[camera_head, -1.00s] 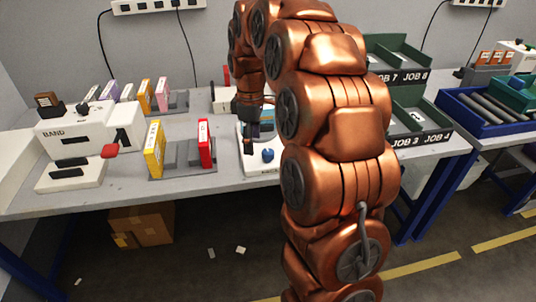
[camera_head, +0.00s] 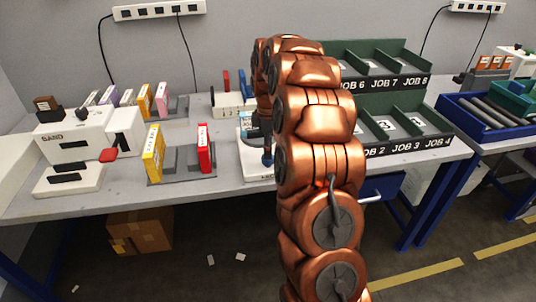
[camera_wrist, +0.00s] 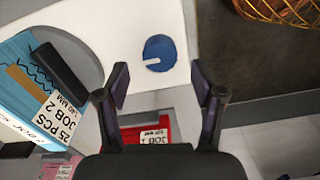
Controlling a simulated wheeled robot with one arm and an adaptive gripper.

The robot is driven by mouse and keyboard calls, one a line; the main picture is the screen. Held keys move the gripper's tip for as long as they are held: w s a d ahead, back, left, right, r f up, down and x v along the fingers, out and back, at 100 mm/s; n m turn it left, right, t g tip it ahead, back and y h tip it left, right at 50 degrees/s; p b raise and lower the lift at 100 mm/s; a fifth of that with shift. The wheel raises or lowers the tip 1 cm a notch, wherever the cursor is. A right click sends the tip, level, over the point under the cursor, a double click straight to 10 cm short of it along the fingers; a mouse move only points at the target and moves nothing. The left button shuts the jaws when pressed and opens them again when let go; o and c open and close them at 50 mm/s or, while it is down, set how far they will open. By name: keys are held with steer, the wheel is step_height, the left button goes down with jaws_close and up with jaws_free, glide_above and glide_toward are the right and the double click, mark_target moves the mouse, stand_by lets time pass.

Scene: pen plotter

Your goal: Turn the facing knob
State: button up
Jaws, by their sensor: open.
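The facing knob is a round blue knob (camera_wrist: 159,53) with a white pointer mark aimed left in the wrist view. It sits on the white plotter body (camera_wrist: 145,17). My gripper (camera_wrist: 159,84) is open and empty; its two dark fingers are apart, with the knob just beyond their tips and between their lines. I see no contact with the knob. In the head view my copper arm covers much of the white machine (camera_head: 256,172), and the gripper is mostly hidden behind the arm.
A blue and white box marked JOB 2 (camera_wrist: 25,95) stands left in the wrist view, by a dark bar. A red box (camera_wrist: 158,130) lies behind the fingers. In the head view, yellow (camera_head: 153,155) and red (camera_head: 204,148) boxes stand left, green bins (camera_head: 408,142) right.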

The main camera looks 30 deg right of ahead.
steer(key=shift+f, duration=1.9)
steer(key=shift+c, duration=0.2)
steer(key=c, duration=1.1)
